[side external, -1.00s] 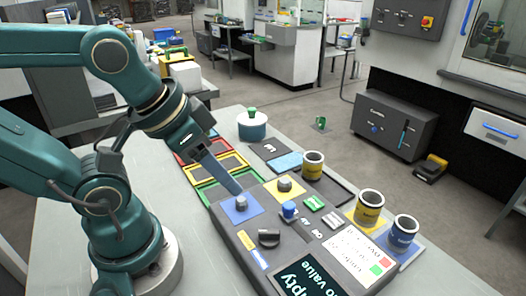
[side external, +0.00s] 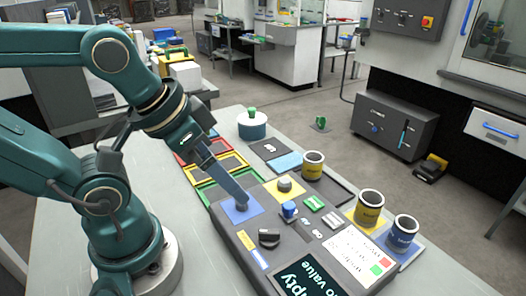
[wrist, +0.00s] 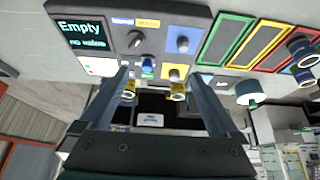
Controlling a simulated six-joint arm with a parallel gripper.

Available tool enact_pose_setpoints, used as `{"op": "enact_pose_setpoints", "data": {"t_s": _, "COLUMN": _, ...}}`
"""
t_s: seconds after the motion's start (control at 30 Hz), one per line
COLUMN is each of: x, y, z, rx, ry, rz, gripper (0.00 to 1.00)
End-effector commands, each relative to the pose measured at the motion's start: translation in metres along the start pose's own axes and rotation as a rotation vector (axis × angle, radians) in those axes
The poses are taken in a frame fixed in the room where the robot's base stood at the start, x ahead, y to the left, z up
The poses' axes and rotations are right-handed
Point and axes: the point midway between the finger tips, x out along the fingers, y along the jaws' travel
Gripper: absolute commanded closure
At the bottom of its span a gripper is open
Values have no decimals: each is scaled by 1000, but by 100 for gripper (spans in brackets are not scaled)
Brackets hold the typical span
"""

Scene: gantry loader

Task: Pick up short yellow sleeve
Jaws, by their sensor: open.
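Two dark sleeves with yellow bands stand upright at the far side of the console. The one farther back (side external: 313,166) looks shorter, so I take it as the short yellow sleeve; in the wrist view it is the right one (wrist: 178,91). The other yellow-banded sleeve (side external: 369,208) stands on a yellow pad; it is the left one (wrist: 129,90) in the wrist view. My gripper (side external: 241,200) is over the blue pad in the side view, apart from both sleeves. In the wrist view my gripper (wrist: 157,76) has its fingers spread, with nothing held between them.
A blue-banded sleeve (side external: 403,233) stands at the console's right end. The console has a blue knob (side external: 289,209), a black knob (side external: 268,237) and a display reading "Empty" (side external: 308,280). Coloured frames (side external: 216,168) lie behind my gripper, and a teal-and-white drum (side external: 252,131) stands at the back.

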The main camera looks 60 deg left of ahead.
Motion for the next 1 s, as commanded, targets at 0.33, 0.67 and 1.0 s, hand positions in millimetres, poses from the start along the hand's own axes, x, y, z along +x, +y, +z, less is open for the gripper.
{"op": "enact_pose_setpoints", "data": {"t_s": 0.33, "x": -4, "y": -1, "z": -10, "rx": -31, "ry": 35, "rz": -4, "gripper": 4}}
{"op": "enact_pose_setpoints", "data": {"t_s": 0.67, "x": -8, "y": -14, "z": -105, "rx": -148, "ry": 135, "rz": -43, "gripper": 4}}
{"op": "enact_pose_setpoints", "data": {"t_s": 1.0, "x": 56, "y": -40, "z": -189, "rx": -261, "ry": 105, "rz": -96, "gripper": 4}}
